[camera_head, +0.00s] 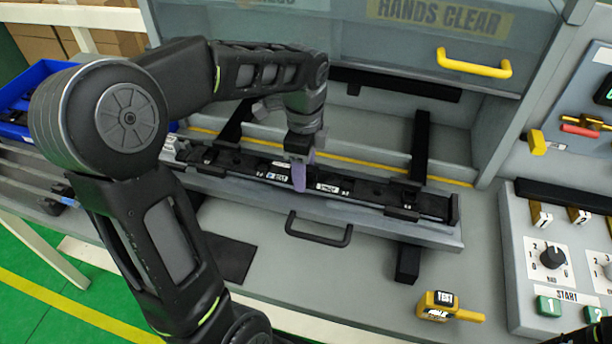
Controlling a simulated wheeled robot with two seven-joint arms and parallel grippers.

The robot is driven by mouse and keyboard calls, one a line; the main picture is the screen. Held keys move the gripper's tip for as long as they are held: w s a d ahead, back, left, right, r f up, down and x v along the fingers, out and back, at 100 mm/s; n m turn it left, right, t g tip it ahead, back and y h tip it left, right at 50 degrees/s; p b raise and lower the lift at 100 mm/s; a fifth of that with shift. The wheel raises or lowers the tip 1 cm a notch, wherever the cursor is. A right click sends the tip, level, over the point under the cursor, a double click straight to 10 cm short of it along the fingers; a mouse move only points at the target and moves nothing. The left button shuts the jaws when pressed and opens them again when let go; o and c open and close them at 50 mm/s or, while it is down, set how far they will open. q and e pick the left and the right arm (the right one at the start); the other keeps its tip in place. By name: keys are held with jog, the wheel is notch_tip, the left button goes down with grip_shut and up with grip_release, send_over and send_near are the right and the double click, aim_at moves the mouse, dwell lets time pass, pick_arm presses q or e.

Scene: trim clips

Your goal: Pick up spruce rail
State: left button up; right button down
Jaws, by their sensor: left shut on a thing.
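A long black rail (370,191), which I take to be the spruce rail, lies along the grey fixture in the middle of the head view. It has small white labels, too small to read surely. My left gripper (299,180) comes down on the rail's middle from above, with a pale purple finger in front. It is shut on the rail. The rail still appears to lie low in the fixture; I cannot tell any gap beneath it. The gripper hides part of the rail. My right gripper is not in view.
A raised guard with a yellow handle (474,63) stands behind. A black handle (318,229) fronts the fixture. A yellow tester (449,306) lies at front right, beside a control panel (550,285). A blue bin (40,85) is at left.

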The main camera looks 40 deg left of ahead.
pick_arm(q)
grip_shut()
notch_tip(320, 180, up, 10)
jog(key=shift+r, duration=0.1)
dwell(0.4)
